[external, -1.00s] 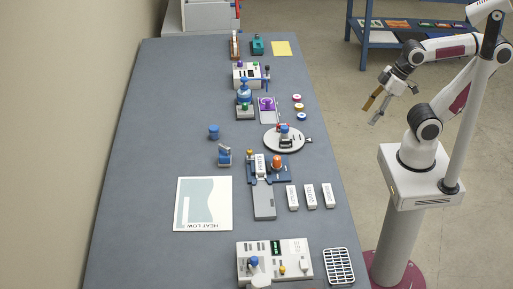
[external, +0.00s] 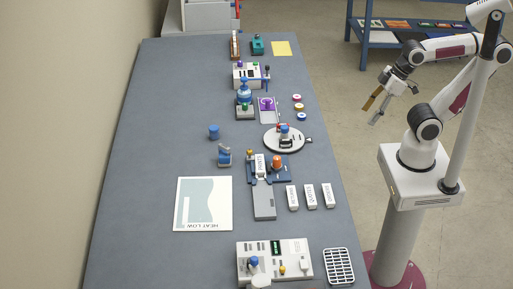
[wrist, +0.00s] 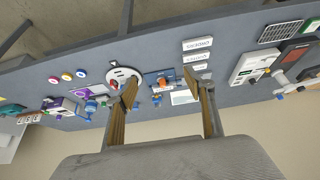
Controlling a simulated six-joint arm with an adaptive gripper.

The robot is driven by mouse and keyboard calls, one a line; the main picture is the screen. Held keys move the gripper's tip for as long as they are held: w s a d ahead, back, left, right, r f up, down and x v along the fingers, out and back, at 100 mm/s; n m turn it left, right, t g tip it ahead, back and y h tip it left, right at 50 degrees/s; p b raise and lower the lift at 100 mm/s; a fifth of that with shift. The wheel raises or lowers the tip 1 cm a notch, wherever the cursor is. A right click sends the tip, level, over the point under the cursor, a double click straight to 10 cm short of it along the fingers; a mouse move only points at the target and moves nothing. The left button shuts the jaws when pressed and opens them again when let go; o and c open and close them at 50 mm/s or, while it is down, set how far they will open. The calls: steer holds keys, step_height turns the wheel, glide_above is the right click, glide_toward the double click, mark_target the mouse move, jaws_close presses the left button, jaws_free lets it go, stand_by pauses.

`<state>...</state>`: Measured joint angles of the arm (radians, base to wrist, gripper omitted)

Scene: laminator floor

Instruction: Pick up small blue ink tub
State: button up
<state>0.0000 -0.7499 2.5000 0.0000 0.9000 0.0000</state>
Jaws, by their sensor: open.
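A small blue tub (external: 214,131) stands upright on the left half of the grey-blue table. Three small round pieces with coloured tops stand in a row near the right edge; the nearest one (external: 301,117) looks blue. I cannot tell from their size which of these is the ink tub. The row also shows at the left of the wrist view, with a blue-purple piece (wrist: 81,73) at its right end. My gripper (external: 371,111) is open and empty, off the table's right side, apart from everything. Its two fingers show in the wrist view (wrist: 162,80).
A round white turntable (external: 273,143), a blue fixture with an orange knob (external: 277,161) and three white labelled blocks (external: 310,196) stand on the right half. A printed sheet (external: 203,204) lies at left. The left strip is clear.

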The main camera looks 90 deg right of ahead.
steer(key=shift+w, duration=0.1)
steer(key=shift+c, duration=0.4)
steer(key=w+d+f+m+t, duration=0.1)
steer(key=w+d+t, duration=0.15)
steer(key=w, duration=1.45)
steer(key=w+d+f+m+t, duration=0.1)
steer(key=w+d+m+t, duration=0.15)
steer(key=w, duration=1.35)
steer(key=w+d+f+h, duration=0.3)
steer(key=w+d+f, duration=0.5)
steer(key=w, duration=0.2)
steer(key=m+t+h, duration=0.1)
steer(key=m+h, duration=0.1)
steer(key=h, duration=0.1)
glide_toward(214, 132)
steer(key=d, duration=0.1)
steer(key=d+f, duration=0.1)
steer(key=shift+w+d+f, duration=0.15)
steer(key=shift+w+d, duration=0.05)
steer(key=shift+d, duration=0.1)
steer(key=shift+h, duration=0.3)
steer(key=shift+w, duration=0.1)
steer(key=shift+x, duration=1.15)
